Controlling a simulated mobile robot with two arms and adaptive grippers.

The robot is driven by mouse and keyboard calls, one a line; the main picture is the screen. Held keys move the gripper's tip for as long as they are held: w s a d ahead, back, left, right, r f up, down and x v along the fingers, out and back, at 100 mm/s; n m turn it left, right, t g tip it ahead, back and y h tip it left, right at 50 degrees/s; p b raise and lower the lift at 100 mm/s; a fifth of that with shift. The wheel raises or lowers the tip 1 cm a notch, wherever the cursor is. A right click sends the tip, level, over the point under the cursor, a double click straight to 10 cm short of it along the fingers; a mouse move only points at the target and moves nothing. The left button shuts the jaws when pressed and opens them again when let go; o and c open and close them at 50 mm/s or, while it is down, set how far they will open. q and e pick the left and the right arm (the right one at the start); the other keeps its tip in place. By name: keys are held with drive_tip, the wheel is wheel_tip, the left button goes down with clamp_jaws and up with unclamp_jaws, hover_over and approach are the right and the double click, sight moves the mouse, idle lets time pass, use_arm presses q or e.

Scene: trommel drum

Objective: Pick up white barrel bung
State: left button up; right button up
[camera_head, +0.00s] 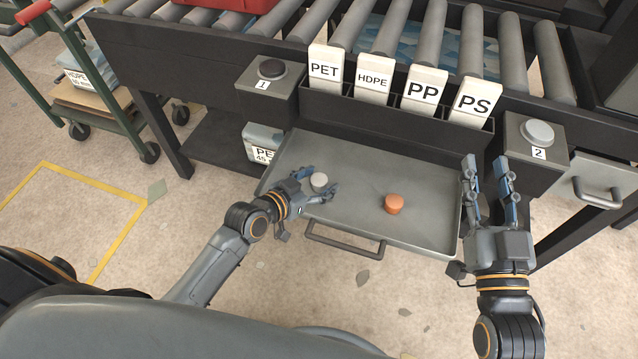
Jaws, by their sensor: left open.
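The white barrel bung (319,181) is a small pale round cap lying on the grey tray (425,229), towards its left side. My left gripper (322,180) is open over the tray, with its fingers on either side of the bung. I cannot tell whether they touch it. An orange bung (394,204) lies to the right on the same tray. My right gripper (486,162) is open and empty at the tray's right edge, its fingers pointing away from me.
Behind the tray stand white cards (373,79) labelled PET, HDPE, PP and PS in a dark holder. Button boxes 1 (268,86) and 2 (530,145) flank the tray. A roller conveyor (424,45) runs behind. The tray's middle is clear.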

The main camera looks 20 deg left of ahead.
use_arm(q)
drive_tip(key=shift+w+d, duration=0.1)
drive_tip(key=shift+w, duration=0.05)
drive_tip(key=c, duration=1.1)
drive_tip(key=shift+r, duration=0.1)
